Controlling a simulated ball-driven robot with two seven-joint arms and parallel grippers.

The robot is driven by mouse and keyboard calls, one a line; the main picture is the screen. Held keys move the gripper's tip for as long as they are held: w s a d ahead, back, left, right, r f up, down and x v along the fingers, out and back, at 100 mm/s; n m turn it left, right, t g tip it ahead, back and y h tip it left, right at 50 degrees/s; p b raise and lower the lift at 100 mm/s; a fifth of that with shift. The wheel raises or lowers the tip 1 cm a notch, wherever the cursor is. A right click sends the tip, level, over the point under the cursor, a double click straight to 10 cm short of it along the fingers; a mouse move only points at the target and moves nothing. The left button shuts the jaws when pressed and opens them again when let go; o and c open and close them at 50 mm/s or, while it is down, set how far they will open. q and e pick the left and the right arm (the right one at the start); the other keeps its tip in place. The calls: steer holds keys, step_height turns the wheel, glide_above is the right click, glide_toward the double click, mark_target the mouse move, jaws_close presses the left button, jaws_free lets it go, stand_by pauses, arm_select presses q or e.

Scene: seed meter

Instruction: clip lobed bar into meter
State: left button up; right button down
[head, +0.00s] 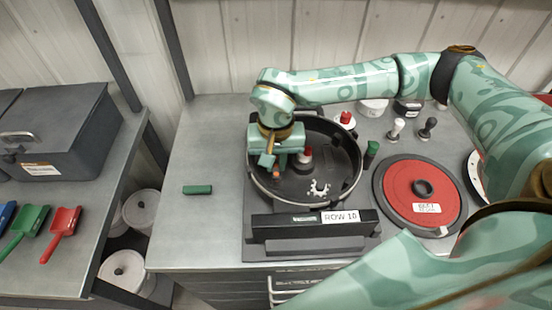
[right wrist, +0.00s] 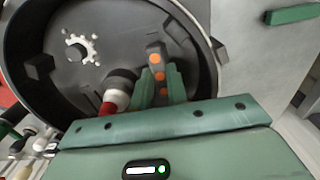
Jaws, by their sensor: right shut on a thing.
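The meter (head: 354,170) is a round, open black housing with a pale rim, on a dark base labelled ROW 10. My right gripper (head: 272,163) points down inside its left part. In the right wrist view the gripper (right wrist: 157,85) is shut on a dark bar with orange round lobes (right wrist: 156,58). The bar is over the meter floor; I cannot tell whether it touches or is seated. The far end of the bar lies near a dark raised block (right wrist: 176,28) by the wall. My left gripper is not in view.
Inside the meter are a white toothed star (head: 319,189) and a red-and-white knob (head: 304,155). A red disc lid (head: 402,190) lies to the right. A green block (head: 197,190) lies on the clear left bench. Light and dark knobs (head: 397,128) stand behind.

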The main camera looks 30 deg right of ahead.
steer(key=shift+f, duration=0.7)
stand_by(0.8)
steer(key=shift+f, duration=0.25)
stand_by(1.0)
steer(key=c, duration=1.3)
jaws_free()
steer(key=shift+r, duration=0.15)
steer(key=shift+c, duration=0.4)
step_height(320, 180, up, 9)
steer(key=p, duration=0.8)
steer(key=shift+r, duration=0.1)
